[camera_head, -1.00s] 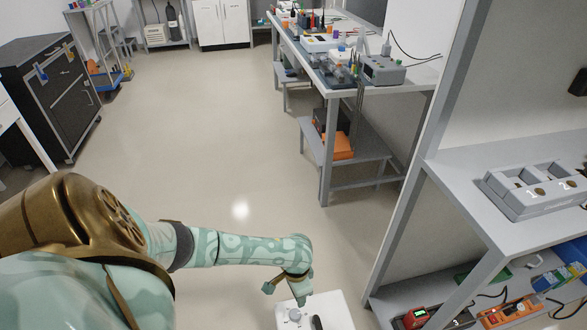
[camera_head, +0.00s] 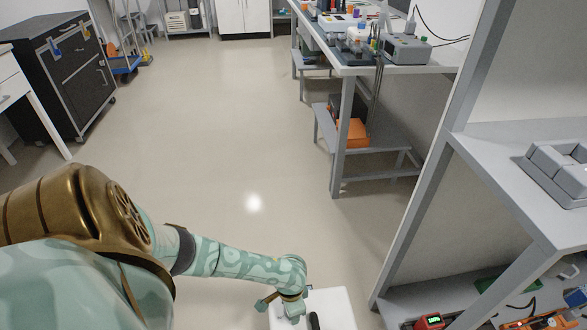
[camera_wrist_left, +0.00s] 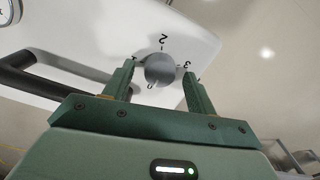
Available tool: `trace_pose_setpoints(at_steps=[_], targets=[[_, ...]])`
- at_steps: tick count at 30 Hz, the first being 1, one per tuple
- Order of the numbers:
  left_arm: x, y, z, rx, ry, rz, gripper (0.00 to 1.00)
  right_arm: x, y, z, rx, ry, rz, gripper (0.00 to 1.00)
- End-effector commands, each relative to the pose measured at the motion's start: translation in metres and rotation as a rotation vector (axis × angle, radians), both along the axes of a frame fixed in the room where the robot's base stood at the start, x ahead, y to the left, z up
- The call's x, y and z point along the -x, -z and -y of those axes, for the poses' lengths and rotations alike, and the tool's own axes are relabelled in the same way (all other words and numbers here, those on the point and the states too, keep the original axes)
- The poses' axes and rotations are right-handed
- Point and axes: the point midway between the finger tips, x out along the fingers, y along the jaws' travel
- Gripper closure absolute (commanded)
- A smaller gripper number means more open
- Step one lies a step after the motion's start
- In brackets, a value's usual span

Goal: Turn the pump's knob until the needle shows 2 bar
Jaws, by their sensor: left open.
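The white pump (camera_head: 335,304) stands at the bottom edge of the head view, cut off by the frame. Its top fills the upper left of the left wrist view (camera_wrist_left: 110,38). The round grey knob (camera_wrist_left: 160,69) has printed numbers around it; 2 and 3 are readable. My left gripper (camera_wrist_left: 160,72) is open, with one finger on each side of the knob; I cannot tell whether they touch it. In the head view the gripper (camera_head: 290,312) hides the knob. The gauge (camera_wrist_left: 8,10) is cut off at the corner; its needle cannot be read. My right gripper is out of view.
A black handle (camera_wrist_left: 45,83) rises from the pump beside the left finger; it also shows in the head view (camera_head: 314,321). A grey shelf unit (camera_head: 408,215) stands close on the right. A workbench (camera_head: 352,71) stands farther back. The floor in the middle is clear.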

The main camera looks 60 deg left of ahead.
Motion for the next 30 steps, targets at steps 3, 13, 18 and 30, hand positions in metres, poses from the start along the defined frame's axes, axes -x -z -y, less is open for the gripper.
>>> trace_pose_setpoints(at_steps=[3,13,18,30], targets=[[0.0001,0.0023,0.0001,0.000,0.000,0.000,0.43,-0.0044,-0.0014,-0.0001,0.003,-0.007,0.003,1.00],[0.0000,0.0020,0.0001,0.000,0.000,0.000,0.68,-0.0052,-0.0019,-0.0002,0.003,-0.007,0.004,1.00],[0.0001,0.0020,0.0001,0.000,0.000,0.000,0.88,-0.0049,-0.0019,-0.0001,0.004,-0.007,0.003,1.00],[0.0001,0.0012,-0.0001,0.000,0.098,0.000,0.88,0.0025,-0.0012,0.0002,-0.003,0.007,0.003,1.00]])
